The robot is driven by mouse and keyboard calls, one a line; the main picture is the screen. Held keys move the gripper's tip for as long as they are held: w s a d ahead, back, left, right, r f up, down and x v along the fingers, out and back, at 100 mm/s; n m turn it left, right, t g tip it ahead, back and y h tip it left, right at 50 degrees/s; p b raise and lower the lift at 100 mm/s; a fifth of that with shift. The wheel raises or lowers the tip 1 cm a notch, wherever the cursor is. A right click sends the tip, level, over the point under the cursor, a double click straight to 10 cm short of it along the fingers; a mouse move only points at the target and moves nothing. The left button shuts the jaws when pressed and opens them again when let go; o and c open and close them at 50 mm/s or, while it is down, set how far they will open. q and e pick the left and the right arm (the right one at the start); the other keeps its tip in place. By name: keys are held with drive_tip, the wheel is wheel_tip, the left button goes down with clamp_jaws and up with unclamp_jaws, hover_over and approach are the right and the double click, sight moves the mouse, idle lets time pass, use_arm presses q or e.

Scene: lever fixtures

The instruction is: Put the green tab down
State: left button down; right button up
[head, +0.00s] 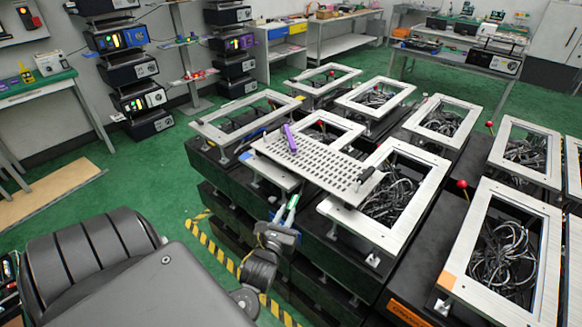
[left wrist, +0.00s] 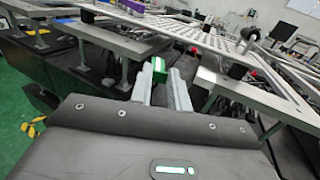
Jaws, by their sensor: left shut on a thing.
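The green tab (head: 293,201) shows as a small green piece at the tips of my left gripper (head: 285,210), below the front edge of a perforated metal plate (head: 315,163). In the left wrist view the green tab (left wrist: 159,69) sits between the two grey fingers of my left gripper (left wrist: 162,85), which are shut on it. The tab's lower part is hidden by the fingers. My right gripper is not in view.
A purple lever (head: 290,138) stands on the perforated plate. Several metal frames (head: 387,232) with cables inside lie around it on black bases. Red-knobbed levers (head: 462,184) stand to the right. The green floor (head: 130,190) at left is mostly clear.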

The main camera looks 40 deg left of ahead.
use_arm(q)
drive_tip(key=shift+s+d, duration=0.25)
drive_tip(key=shift+s, duration=0.35)
drive_tip(key=shift+w+d, duration=0.1)
drive_tip(key=d+r+m+h+b, duration=0.1)
drive_tip(key=d+r+m+h, duration=0.4)
drive_tip(key=d+h, duration=0.3)
drive_tip(key=w+d+r+m+h+b, duration=0.1)
drive_tip(key=d+r+m+h, duration=0.4)
drive_tip(key=d+h, duration=0.3)
drive_tip(key=shift+w+m+g+b, duration=0.25)
drive_tip(key=shift+m+g+b, duration=0.05)
